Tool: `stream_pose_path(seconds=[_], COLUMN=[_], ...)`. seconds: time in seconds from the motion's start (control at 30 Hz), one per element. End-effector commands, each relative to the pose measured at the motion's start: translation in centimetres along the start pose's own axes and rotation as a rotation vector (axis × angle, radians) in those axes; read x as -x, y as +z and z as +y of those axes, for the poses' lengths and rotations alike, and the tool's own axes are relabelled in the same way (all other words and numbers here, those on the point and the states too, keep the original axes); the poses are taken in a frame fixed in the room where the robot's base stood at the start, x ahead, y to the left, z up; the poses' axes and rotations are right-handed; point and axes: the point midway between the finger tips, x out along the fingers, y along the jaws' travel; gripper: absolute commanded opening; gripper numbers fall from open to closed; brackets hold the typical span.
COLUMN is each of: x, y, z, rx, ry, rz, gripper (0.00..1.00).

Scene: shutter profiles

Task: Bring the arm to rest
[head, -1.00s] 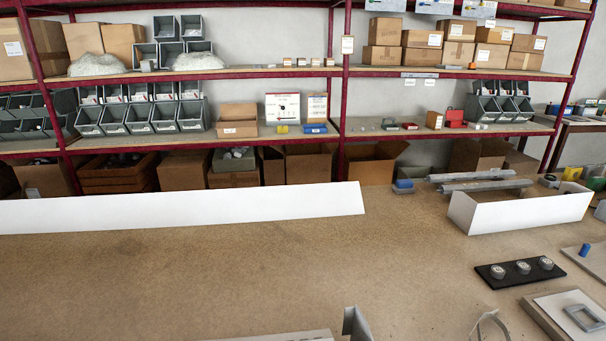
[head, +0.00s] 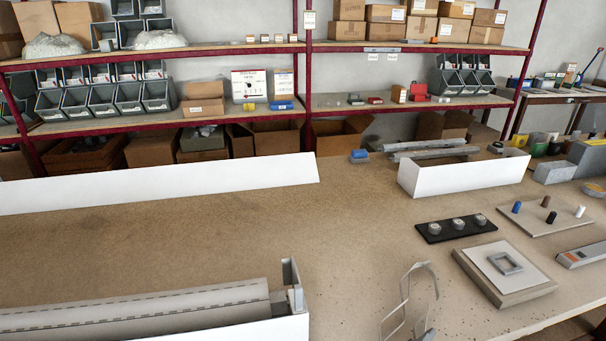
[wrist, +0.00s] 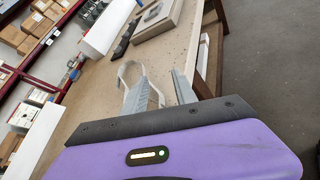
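My gripper (wrist: 158,82) shows in the wrist view, with its purple body and black front edge at the bottom. Its two grey fingers stand apart with nothing between them, so it is open and empty. It is over the near right part of the workbench, close to the bench edge. A thin pale wire frame (wrist: 127,72) lies just beyond the left finger.
The workbench (head: 220,230) holds a grey roller in a white housing (head: 150,309) at the front left, a long white profile (head: 160,183), a white open box (head: 466,177), a black strip with knobs (head: 456,228) and a square-framed board (head: 504,272). The bench middle is clear.

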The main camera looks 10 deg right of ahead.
Motion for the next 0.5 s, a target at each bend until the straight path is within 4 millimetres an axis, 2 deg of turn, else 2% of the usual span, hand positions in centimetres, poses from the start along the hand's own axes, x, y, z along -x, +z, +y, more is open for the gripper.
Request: stream_pose_path(seconds=[0.27,0.37,0.5], x=[1.2,2.4,5.5], y=[-1.4,-2.5,-4.5], z=[4.3,5.2,5.2], rx=[-0.329,-0.491,-0.799], ry=[0.196,0.269,0.359], rz=[0.128,0.224,0.437], gripper=[0.34,0.34,0.34])
